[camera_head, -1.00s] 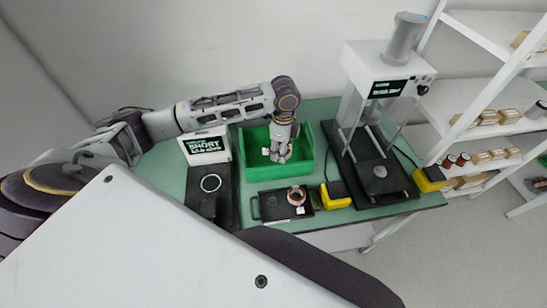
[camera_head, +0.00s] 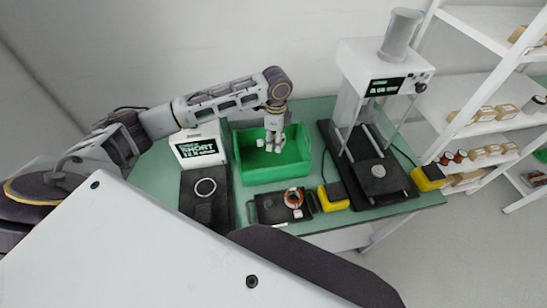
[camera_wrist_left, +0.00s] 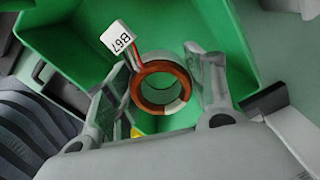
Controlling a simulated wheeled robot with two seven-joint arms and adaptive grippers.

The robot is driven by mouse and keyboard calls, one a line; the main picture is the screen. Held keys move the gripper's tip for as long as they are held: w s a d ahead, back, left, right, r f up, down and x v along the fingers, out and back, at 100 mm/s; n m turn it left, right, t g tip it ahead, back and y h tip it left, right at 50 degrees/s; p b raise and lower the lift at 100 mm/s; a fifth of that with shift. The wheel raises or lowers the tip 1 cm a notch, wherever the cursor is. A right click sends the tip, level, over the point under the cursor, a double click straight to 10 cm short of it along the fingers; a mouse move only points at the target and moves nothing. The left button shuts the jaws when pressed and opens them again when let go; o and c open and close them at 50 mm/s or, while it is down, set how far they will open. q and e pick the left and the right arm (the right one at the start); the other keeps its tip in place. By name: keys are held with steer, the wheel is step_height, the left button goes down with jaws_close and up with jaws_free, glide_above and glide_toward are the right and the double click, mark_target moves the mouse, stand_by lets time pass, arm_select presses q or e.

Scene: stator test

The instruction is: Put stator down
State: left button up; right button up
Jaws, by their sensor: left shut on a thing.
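My left gripper (camera_head: 273,145) is over the green bin (camera_head: 276,176), shut on a stator. In the left wrist view the stator (camera_wrist_left: 142,92) is a copper-brown ring with a white tag marked B67 on red and dark wires. It sits between the two grey fingers of my left gripper (camera_wrist_left: 160,90), with green bin walls behind it. In the head view the held ring is mostly hidden by the fingers; a small white tag shows beside them. Another stator (camera_head: 293,198) lies on a small black tray (camera_head: 267,209) in front of the bin. My right gripper is not in view.
A tester labelled SHORT (camera_head: 199,148) with a black base stands left of the bin. A white press-like machine (camera_head: 372,72) on a black base stands to the right. Yellow-and-black blocks (camera_head: 333,200) sit near the front. White shelves with boxes (camera_head: 488,115) are at the far right.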

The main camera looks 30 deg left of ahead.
arm_select(q)
glide_above(275, 160)
steer(key=shift+w+f, duration=0.1)
steer(key=shift+f, duration=2.55)
steer(key=shift+f, duration=1.85)
steer(key=o, duration=1.4)
steer(key=shift+f, duration=0.15)
step_height(275, 160, up, 12)
steer(key=shift+r, duration=0.15)
